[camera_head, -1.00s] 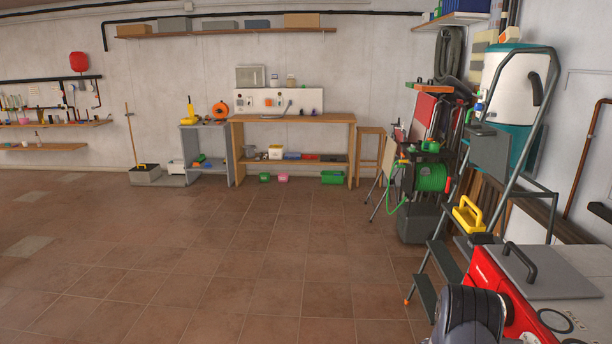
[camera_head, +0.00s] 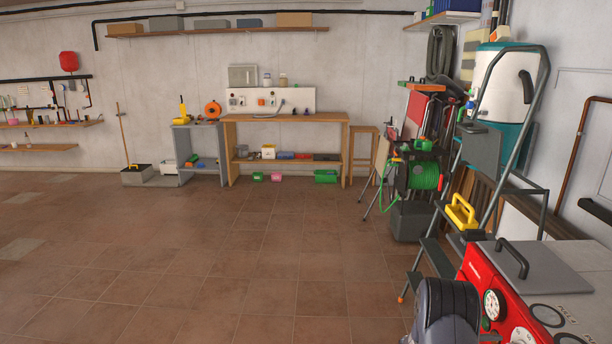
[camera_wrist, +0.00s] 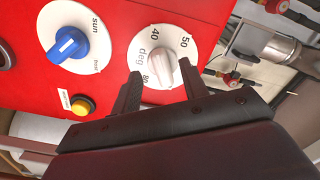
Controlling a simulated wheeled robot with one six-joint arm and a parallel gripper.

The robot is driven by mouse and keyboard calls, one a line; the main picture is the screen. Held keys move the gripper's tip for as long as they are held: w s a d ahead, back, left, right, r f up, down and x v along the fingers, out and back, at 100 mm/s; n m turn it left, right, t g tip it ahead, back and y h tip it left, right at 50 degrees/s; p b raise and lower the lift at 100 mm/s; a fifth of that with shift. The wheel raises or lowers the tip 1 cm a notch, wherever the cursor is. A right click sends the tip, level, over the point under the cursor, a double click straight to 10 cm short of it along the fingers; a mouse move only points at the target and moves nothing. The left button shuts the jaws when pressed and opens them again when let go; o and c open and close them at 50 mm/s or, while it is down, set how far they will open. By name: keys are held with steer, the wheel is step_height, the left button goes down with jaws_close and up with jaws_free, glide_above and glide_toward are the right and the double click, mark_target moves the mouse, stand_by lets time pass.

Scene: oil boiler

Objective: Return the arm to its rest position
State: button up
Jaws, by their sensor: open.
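My gripper (camera_wrist: 161,80) shows in the wrist view with its two dark fingers apart and nothing between them. A white temperature dial (camera_wrist: 145,40) with a pale knob lies just beyond the fingertips on the red boiler panel (camera_wrist: 110,25); I cannot tell whether the fingers touch it. A blue knob on a second white dial (camera_wrist: 67,43) and a yellow button (camera_wrist: 82,105) are to the left. In the head view, my dark arm link (camera_head: 446,312) stands beside the red boiler front (camera_head: 480,270); the gripper itself is hidden there.
A stepladder (camera_head: 505,150) with a yellow-handled item (camera_head: 461,213) stands behind the boiler. A green hose reel (camera_head: 425,176) is beyond it. The boiler's grey lid (camera_head: 530,265) has a black handle. A workbench (camera_head: 285,118) is at the back wall. The tiled floor at left is clear.

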steer(key=shift+s+d+r+m+b, duration=0.1)
steer(key=shift+d+m+b, duration=0.15)
steer(key=shift+d+m, duration=0.65)
steer(key=shift+w+d+r+m+b, duration=0.15)
steer(key=shift+d+m+b, duration=0.15)
steer(key=shift+m, duration=1)
steer(key=shift+s+d+r+m+b, duration=0.1)
steer(key=shift+s+d+m+b, duration=0.1)
steer(key=shift+d+m, duration=0.7)
steer(key=shift+a+m, duration=0.2)
steer(key=shift+m, duration=0.1)
steer(key=shift+s, duration=0.1)
